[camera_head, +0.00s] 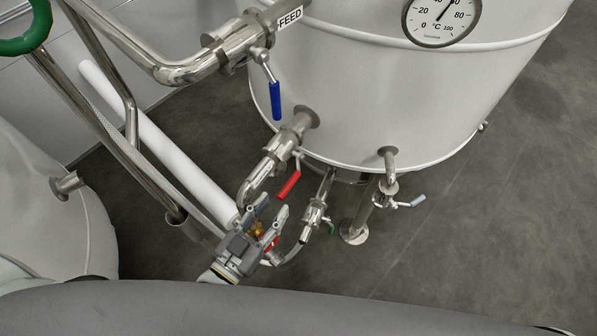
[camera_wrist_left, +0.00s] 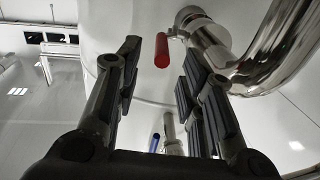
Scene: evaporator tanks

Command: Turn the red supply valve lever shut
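The red lever (camera_head: 289,185) hangs from a steel valve on the bent pipe (camera_head: 277,152) at the lower left of the white tank, slanting down to the left. My left gripper (camera_head: 272,207) is just below it in the head view, with fingers pointing up toward it, apart and empty. In the left wrist view the red lever (camera_wrist_left: 162,50) shows between the two open fingers (camera_wrist_left: 160,70), seemingly beyond their tips; I see no contact. Another red piece (camera_head: 273,243) is partly hidden beside the gripper. My right gripper is not in view.
A blue lever (camera_head: 275,100) hangs from the FEED pipe (camera_head: 235,38) above. A green lever (camera_head: 331,228) and a grey-handled tap (camera_head: 405,203) sit at right. The white tank (camera_head: 400,100) has a gauge (camera_head: 441,18). Steel rails and a white tube (camera_head: 160,150) run close on the left.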

